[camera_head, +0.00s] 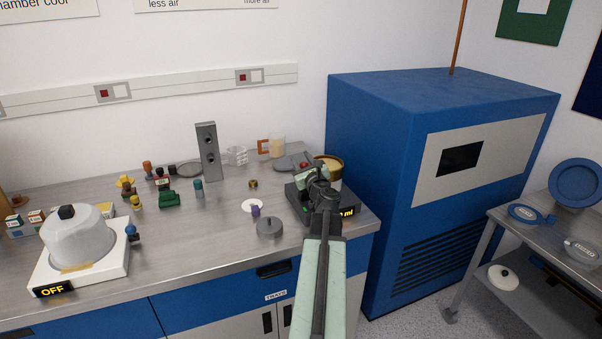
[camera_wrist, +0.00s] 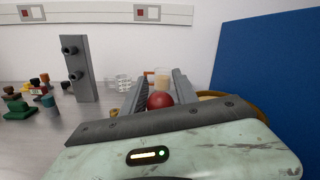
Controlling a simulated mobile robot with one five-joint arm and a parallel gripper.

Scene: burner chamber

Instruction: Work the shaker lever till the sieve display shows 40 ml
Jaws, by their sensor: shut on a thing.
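The sieve shaker is a dark grey box (camera_head: 298,203) near the right end of the bench, with a brass-rimmed sieve (camera_head: 333,163) on it. Its yellow display (camera_head: 347,212) is mostly covered by my arm; only "ml" and part of a digit show, so the number cannot be read. My gripper (camera_head: 311,172) is over the shaker. In the wrist view, its two fingers are shut on a red ball knob (camera_wrist: 160,100), which appears to be the shaker lever's end. The red knob also shows in the head view (camera_head: 304,165). The lever's shaft is hidden.
A tall blue cabinet (camera_head: 375,150) stands close on the right. The front-middle bench is clear.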

